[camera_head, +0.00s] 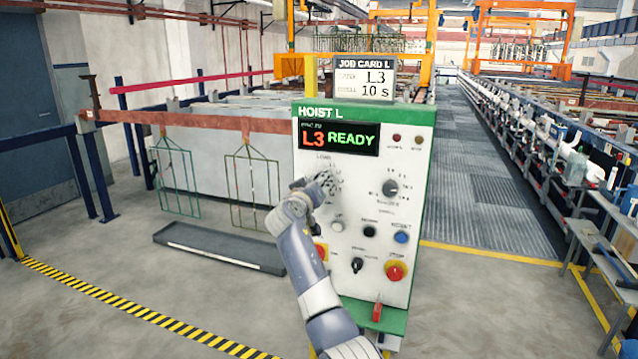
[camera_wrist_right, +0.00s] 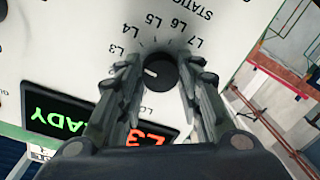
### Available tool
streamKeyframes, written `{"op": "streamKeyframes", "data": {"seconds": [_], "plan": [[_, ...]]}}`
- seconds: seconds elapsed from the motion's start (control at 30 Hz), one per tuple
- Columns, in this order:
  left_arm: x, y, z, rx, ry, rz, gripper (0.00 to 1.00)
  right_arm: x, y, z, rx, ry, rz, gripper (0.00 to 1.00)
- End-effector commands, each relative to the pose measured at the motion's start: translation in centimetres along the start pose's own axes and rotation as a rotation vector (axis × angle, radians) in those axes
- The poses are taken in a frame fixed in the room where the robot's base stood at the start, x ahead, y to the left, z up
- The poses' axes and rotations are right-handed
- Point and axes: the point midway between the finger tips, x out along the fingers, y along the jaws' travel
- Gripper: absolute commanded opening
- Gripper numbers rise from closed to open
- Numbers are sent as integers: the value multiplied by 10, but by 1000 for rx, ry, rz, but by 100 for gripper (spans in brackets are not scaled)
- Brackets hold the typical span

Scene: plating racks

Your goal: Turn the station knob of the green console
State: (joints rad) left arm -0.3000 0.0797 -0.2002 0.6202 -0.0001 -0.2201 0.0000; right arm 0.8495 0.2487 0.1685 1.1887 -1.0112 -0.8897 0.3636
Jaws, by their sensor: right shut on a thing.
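The green-trimmed console (camera_head: 420,150), headed HOIST L, stands in the middle of the head view. Its display (camera_head: 340,139) reads L3 READY. My right gripper (camera_head: 326,184) is at the station dial on the upper left of the panel and hides the knob there. In the right wrist view the black station knob (camera_wrist_right: 161,72) sits between the fingers of my right gripper (camera_wrist_right: 158,80), which is shut on it. The knob's white mark points left, roughly toward the L3 label. Labels L3 to L7 show around it. My left gripper is not in view.
A job card (camera_head: 365,78) above the console reads L3 and 10 s. A second knob (camera_head: 390,187), several buttons and a red stop button (camera_head: 396,270) share the panel. Hanging racks (camera_head: 253,175) and a low tray (camera_head: 218,248) stand to the left.

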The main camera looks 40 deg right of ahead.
Motion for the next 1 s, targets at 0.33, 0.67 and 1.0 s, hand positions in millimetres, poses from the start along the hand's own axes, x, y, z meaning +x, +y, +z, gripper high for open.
{"op": "streamKeyframes", "data": {"seconds": [0.33,0.67,1.0], "plan": [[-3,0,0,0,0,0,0,0,1,-1,-78,-2,2,9],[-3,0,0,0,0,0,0,0,1,-1,-81,-2,2,9],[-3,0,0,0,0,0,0,0,0,-1,-81,-4,2,54]]}}
